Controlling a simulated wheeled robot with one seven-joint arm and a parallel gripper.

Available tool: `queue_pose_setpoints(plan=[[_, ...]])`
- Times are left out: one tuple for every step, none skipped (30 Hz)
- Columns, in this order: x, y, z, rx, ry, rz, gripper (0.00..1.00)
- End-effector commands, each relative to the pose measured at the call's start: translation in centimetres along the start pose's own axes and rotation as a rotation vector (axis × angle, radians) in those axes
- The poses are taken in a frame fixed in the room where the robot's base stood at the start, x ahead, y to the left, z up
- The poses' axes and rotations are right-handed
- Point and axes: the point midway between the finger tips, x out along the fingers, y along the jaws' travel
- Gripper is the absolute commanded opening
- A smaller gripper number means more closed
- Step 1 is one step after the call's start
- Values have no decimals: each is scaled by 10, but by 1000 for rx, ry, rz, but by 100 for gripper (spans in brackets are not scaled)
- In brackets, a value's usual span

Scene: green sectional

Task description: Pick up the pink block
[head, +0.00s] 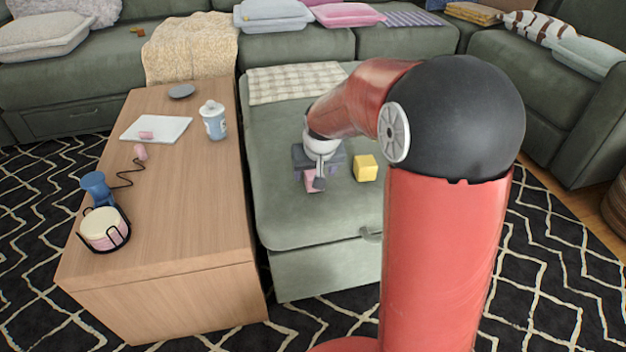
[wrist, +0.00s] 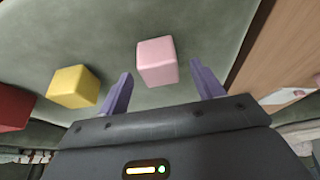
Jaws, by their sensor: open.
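The pink block (wrist: 157,62) lies on the green upholstered seat of the sectional. In the wrist view it sits just beyond and between the two purple fingertips of my open gripper (wrist: 161,72), with a visible gap on each side. No contact is apparent. In the head view the pink block (head: 309,181) is partly hidden by my gripper (head: 317,176), which is low over the seat.
A yellow block (head: 365,168) lies right of my gripper in the head view. A red block (wrist: 14,107) shows beyond it in the wrist view. The seat's front is clear.

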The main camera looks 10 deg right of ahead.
Motion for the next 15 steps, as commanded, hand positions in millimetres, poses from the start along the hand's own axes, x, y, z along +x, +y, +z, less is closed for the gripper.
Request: queue_pose_setpoints(plan=[[9, 0, 1, 0, -3, 0, 66], [13, 0, 1, 0, -3, 0, 66], [17, 0, 1, 0, -2, 0, 66], [20, 0, 1, 0, -1, 0, 66], [21, 0, 0, 0, -1, 0, 66], [23, 0, 0, 0, -1, 0, 66], [23, 0, 0, 0, 0, 0, 66], [23, 0, 0, -1, 0, 0, 66], [23, 0, 0, -1, 0, 0, 66], [23, 0, 0, -1, 0, 0, 66], [23, 0, 0, -1, 0, 0, 66], [23, 0, 0, -1, 0, 0, 66], [23, 0, 0, -1, 0, 0, 66], [23, 0, 0, -1, 0, 0, 62], [23, 0, 0, -1, 0, 0, 57]])
